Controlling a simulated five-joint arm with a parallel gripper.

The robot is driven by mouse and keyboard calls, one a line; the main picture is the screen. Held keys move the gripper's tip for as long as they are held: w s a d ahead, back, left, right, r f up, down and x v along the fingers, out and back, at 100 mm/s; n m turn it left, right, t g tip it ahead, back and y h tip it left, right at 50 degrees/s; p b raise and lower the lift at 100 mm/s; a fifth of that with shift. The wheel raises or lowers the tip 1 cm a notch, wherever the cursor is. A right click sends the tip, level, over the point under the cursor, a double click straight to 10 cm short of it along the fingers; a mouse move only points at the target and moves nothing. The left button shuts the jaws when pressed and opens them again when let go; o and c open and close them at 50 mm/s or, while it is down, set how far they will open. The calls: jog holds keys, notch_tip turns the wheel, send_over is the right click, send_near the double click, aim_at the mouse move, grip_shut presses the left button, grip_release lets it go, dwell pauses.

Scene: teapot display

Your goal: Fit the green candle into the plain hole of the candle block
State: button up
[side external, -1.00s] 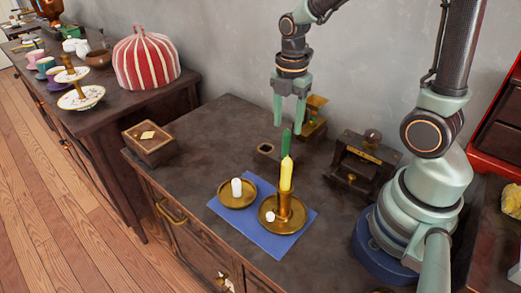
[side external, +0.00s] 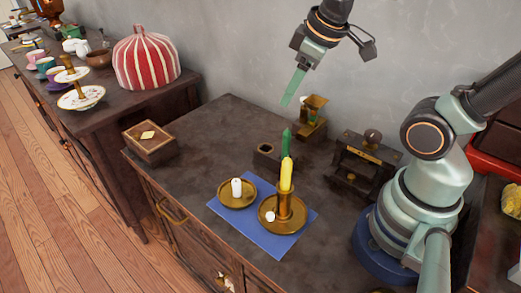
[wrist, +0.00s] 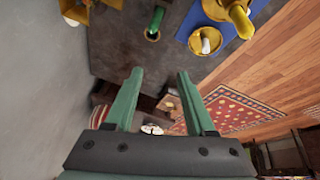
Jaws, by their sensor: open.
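The green candle (side external: 286,141) stands upright at the candle block (side external: 264,157), partly behind the yellow candle. A dark square-looking hole shows in the block's top, left of the green candle. The candle's foot is hidden in the side view. In the wrist view the green candle (wrist: 157,18) has a small brass-coloured ring at its lower end; I cannot tell which hole that is. My gripper (side external: 287,103) is tilted in the air above and behind the candle, apart from it. In the wrist view my gripper (wrist: 160,72) has its fingers spread with nothing between them.
A yellow candle (side external: 286,175) stands in a brass holder on a blue cloth (side external: 262,243), beside a white candle (side external: 237,187) on a brass dish. A brass-topped stand (side external: 312,120) is behind the block. A dark wooden device (side external: 362,163) is right. The cabinet's left top is mostly clear.

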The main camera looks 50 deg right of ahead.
jog(key=m, duration=0.2)
jog(key=r+m+t, duration=0.1)
jog(key=shift+s+a+m, duration=0.3)
jog(key=shift+s, duration=0.05)
